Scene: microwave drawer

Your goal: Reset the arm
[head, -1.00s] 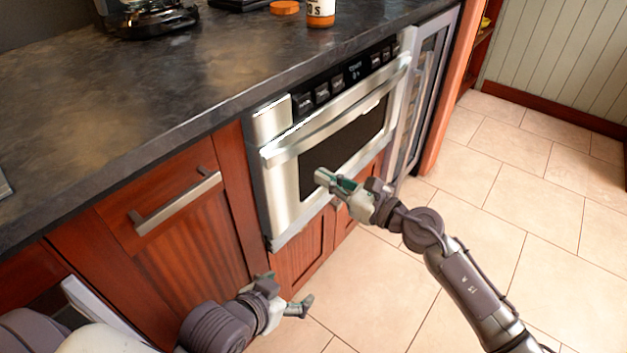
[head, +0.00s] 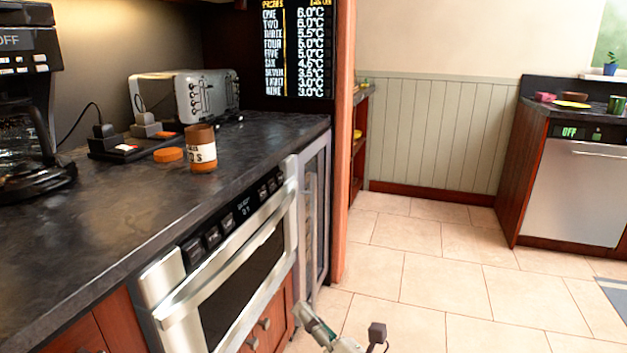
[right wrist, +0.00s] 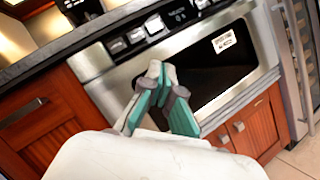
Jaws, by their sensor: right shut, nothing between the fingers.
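My right gripper (head: 316,322) shows at the bottom edge of the head view, in front of the lower cabinet by the microwave drawer (head: 235,302). In the right wrist view the gripper (right wrist: 156,72) has its fingers together, with nothing between them. The microwave drawer also shows there (right wrist: 100,90), behind the fingers, with a steel front and a dark window. The drawer looks closed. My left gripper is not in view.
The dark counter (head: 90,240) holds a coffee maker (head: 30,110), a toaster (head: 195,97), a jar (head: 201,150) and an orange lid (head: 168,155). A glass-door cooler (head: 314,215) stands right of the microwave. The tiled floor (head: 430,270) is open; a dishwasher (head: 580,195) is at the far right.

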